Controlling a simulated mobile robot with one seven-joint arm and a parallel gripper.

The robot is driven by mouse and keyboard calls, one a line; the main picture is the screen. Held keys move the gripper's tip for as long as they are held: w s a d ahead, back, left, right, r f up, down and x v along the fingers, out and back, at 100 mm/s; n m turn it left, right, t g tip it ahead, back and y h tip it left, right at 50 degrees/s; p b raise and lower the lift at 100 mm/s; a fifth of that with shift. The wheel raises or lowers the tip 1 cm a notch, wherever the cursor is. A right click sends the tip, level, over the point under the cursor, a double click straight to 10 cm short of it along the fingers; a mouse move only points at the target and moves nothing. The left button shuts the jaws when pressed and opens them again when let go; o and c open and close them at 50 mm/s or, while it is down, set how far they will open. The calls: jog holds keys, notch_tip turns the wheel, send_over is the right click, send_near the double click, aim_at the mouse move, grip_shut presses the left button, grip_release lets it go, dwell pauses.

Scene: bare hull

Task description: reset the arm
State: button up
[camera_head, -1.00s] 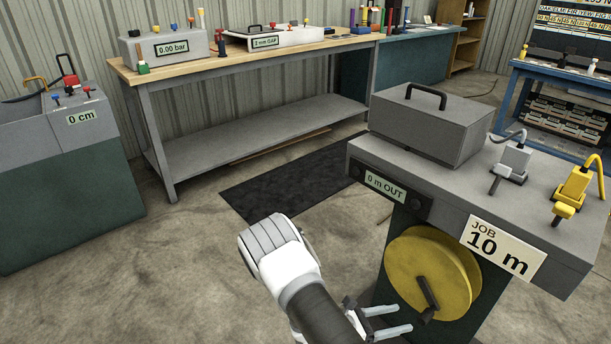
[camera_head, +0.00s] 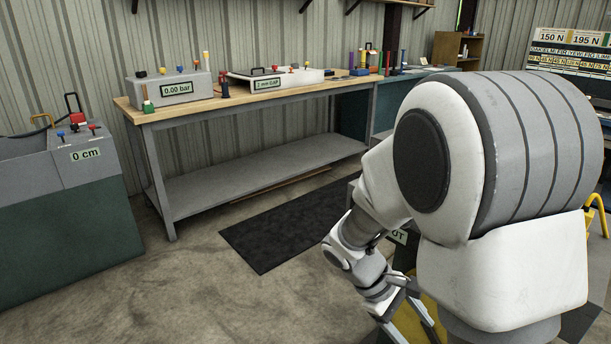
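My arm fills the right side of the view, with a large white and grey joint close to the camera. My gripper (camera_head: 408,322) hangs at the lower middle right, pointing down. Its two fingers look spread apart, with yellow showing between and behind them, and I see nothing held. The yellow wheel (camera_head: 437,312) is mostly hidden behind my gripper and arm. The machine that carries it is almost wholly covered by my arm.
A wooden-topped workbench (camera_head: 240,103) with a 0.00 bar box (camera_head: 170,90) stands along the back wall. A green tank unit (camera_head: 75,215) reading 0 cm is at left. A black mat (camera_head: 285,232) lies on the floor. The concrete floor at front left is clear.

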jog(key=s+a+r+m+t+y, duration=0.3)
jog(key=s+r+m+t+y, duration=0.15)
jog(key=r, duration=0.35)
jog(key=s+a+r+m+t+y, duration=0.35)
jog(key=s+r, duration=0.25)
jog(key=r, duration=0.2)
notch_tip(320, 180, up, 19)
jog(key=p, duration=1.9)
jog(key=shift+s+d+r+h, duration=0.15)
jog(key=shift+d+r+h, duration=0.05)
jog(key=shift+d+h, duration=0.1)
